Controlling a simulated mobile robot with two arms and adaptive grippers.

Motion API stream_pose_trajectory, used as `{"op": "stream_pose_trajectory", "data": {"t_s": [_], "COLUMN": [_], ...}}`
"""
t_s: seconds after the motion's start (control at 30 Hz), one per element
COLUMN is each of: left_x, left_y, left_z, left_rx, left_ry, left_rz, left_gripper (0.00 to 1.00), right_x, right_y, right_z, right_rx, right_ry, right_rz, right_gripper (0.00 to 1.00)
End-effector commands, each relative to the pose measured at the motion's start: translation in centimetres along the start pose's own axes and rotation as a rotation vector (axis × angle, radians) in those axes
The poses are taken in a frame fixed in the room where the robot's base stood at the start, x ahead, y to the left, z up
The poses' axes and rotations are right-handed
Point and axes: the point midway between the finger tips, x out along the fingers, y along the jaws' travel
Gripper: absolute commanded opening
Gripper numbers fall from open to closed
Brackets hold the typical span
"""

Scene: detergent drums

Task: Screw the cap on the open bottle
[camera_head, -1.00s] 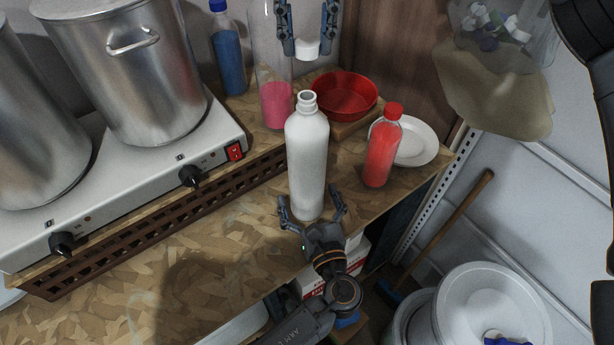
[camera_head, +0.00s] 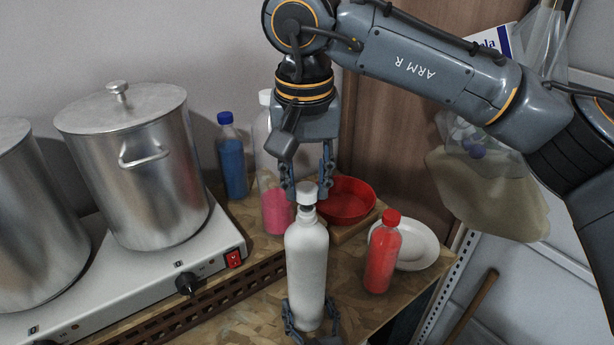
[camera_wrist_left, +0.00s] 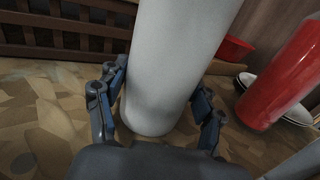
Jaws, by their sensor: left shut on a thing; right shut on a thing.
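The open white bottle (camera_head: 306,262) stands upright on the worktop, and its lower part fills the middle of the left wrist view (camera_wrist_left: 170,70). My left gripper (camera_head: 312,325) is shut around the bottle near its base. The white cap (camera_head: 306,190) is held between the fingertips of my right gripper (camera_head: 307,186), which points down from above. The cap is right over the bottle's neck, with a dark narrow band between them; I cannot tell whether they touch.
A red bottle (camera_head: 382,254) and a white plate (camera_head: 418,246) stand to the right. A red bowl (camera_head: 347,203), a pink-filled bottle (camera_head: 277,212) and a blue bottle (camera_head: 232,158) are behind. Steel pots (camera_head: 140,170) on a hotplate (camera_head: 130,292) take up the left.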

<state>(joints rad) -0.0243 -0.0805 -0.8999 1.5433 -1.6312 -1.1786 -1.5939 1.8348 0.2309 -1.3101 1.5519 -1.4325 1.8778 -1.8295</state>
Motion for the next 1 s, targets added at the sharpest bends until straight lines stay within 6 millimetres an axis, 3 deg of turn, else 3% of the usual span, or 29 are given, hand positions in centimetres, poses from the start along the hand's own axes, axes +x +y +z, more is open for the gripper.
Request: {"op": "stream_pose_trajectory", "data": {"t_s": [0.53, 1.0], "left_x": [0.0, 0.0], "left_y": [0.0, 0.0], "left_z": [0.0, 0.0], "left_rx": [0.001, 0.001], "left_ry": [0.000, 0.000], "left_rz": [0.001, 0.001], "left_gripper": [0.11, 0.11], "right_x": [0.3, 1.9], "right_y": [0.0, 0.0], "right_z": [0.0, 0.2], "right_rx": [0.000, -0.001], "right_ry": [0.002, 0.002], "right_rz": [0.000, 0.000], "right_gripper": [0.23, 0.23]}}
